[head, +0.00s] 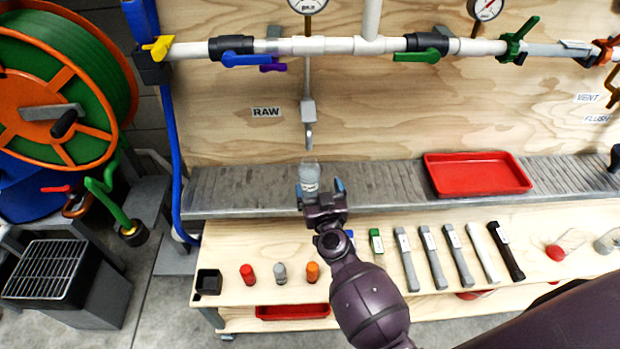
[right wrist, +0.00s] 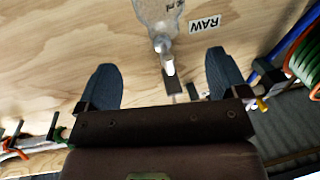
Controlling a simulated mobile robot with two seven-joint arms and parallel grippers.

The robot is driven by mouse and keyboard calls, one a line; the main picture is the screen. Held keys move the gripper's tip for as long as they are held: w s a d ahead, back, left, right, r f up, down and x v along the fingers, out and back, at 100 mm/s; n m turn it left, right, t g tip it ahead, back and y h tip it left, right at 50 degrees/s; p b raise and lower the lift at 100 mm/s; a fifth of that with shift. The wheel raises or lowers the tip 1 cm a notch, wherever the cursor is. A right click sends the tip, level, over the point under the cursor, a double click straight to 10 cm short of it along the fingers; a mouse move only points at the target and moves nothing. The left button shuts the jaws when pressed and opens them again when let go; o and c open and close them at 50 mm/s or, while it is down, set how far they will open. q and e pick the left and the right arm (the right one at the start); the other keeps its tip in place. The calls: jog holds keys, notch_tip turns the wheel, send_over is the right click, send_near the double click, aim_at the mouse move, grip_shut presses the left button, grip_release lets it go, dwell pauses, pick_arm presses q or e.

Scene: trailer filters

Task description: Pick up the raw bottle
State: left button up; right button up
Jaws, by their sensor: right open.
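The raw bottle (head: 310,176) is a small clear bottle with a pale label. In the head view it is upright at the metal ledge, below the grey spout (head: 308,112) near the RAW sign (head: 266,112). My right gripper (head: 320,189) is open and empty, with its blue fingertips just in front of the bottle, one toward each side. In the right wrist view the clear bottle (right wrist: 160,12) shows at the top edge, partly cut off, beyond the open fingers (right wrist: 160,80). I cannot tell whether a finger touches it. My left gripper is not in view.
A red tray (head: 477,174) lies on the metal ledge (head: 245,188) to the right. White pipes with coloured valves (head: 247,59) run above. The lower wooden shelf (head: 230,247) holds coloured caps (head: 280,273) and a row of strips (head: 434,258). A hose reel (head: 60,90) stands at left.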

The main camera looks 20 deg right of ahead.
aim_at(311, 170)
jog(key=w, duration=0.3)
jog(key=shift+w+d+f, duration=0.1)
jog(key=shift+w+d, duration=0.1)
jog(key=shift+d, duration=0.05)
jog(key=shift+w+b, duration=0.3)
jog(key=shift+w, duration=0.3)
jog(key=w, duration=0.1)
jog(key=w+b, duration=0.1)
jog(key=w, duration=0.1)
jog(key=shift+w+f+b, duration=0.3)
jog(key=shift+w+f, duration=0.05)
jog(key=shift+w, duration=0.05)
jog(key=shift+w+d+r, duration=0.15)
jog(key=shift+w+r, duration=0.05)
jog(key=shift+w, duration=0.3)
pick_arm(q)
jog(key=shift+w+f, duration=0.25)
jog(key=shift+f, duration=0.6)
pick_arm(e)
jog(key=shift+c, duration=1.2)
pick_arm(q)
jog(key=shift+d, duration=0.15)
pick_arm(e)
jog(key=c, duration=1.3)
